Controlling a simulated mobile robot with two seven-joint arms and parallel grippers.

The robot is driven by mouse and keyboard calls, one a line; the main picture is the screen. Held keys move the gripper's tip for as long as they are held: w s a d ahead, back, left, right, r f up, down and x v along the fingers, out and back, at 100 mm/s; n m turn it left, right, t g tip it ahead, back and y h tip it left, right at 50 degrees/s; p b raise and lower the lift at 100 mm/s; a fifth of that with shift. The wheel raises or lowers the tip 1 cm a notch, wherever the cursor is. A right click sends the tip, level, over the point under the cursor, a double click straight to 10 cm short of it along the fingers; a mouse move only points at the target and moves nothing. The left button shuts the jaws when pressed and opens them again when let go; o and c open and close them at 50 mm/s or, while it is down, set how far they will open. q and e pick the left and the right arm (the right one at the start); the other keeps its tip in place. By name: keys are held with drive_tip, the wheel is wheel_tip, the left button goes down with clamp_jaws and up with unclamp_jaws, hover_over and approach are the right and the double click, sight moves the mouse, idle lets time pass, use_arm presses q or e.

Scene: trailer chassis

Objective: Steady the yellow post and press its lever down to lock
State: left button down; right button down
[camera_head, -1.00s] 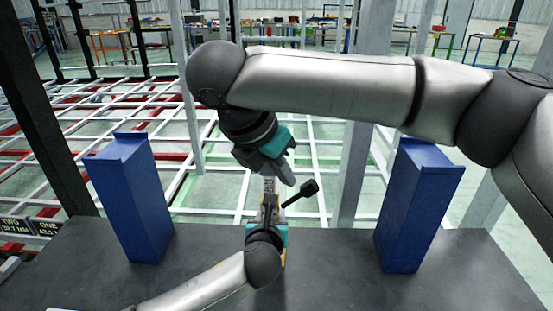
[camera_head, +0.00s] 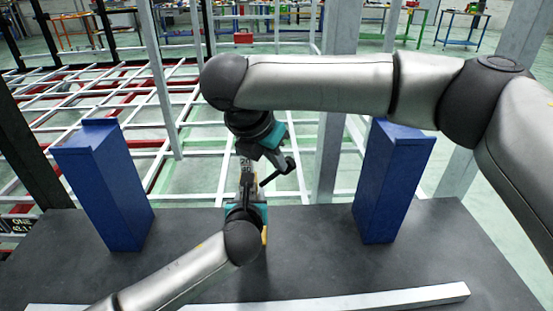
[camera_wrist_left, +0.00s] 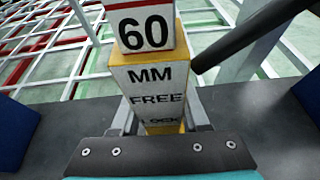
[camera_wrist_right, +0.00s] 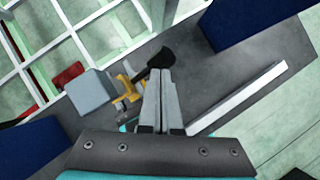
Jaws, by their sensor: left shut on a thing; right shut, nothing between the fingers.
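The post (camera_head: 246,178) stands upright, a pale marked upper part over a yellow body. In the left wrist view, the post (camera_wrist_left: 150,85) reads "60" and "MM FREE LOCK". My left gripper (camera_head: 246,200) is shut on it, one finger on each side. The black lever (camera_head: 268,179) slants up to the right and ends in a knob (camera_head: 290,164). My right gripper (camera_head: 281,160) is shut and empty, close to the knob. In the right wrist view, the knob (camera_wrist_right: 157,60) lies just past the fingertips (camera_wrist_right: 162,78); I cannot tell whether they touch.
Two tall blue blocks stand on the dark table, one left (camera_head: 105,190) and one right (camera_head: 390,185) of the post. A white bar (camera_head: 370,298) lies along the front. A white grid frame (camera_head: 100,115) stands behind. The dark table (camera_head: 310,245) is clear between post and right block.

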drive_tip(key=shift+d+f, duration=0.1)
drive_tip(key=d+f+m+y, duration=0.2)
drive_tip(key=d+f+y, duration=0.3)
drive_tip(key=f+y, duration=0.4)
drive_tip(key=shift+d+f+t+y, duration=0.25)
drive_tip(key=shift+d+t+y, duration=0.1)
drive_tip(key=shift+y, duration=0.15)
idle(0.4)
drive_tip(key=shift+s+a, duration=0.1)
drive_tip(key=shift+a+r, duration=0.35)
drive_tip(key=shift+a, duration=0.4)
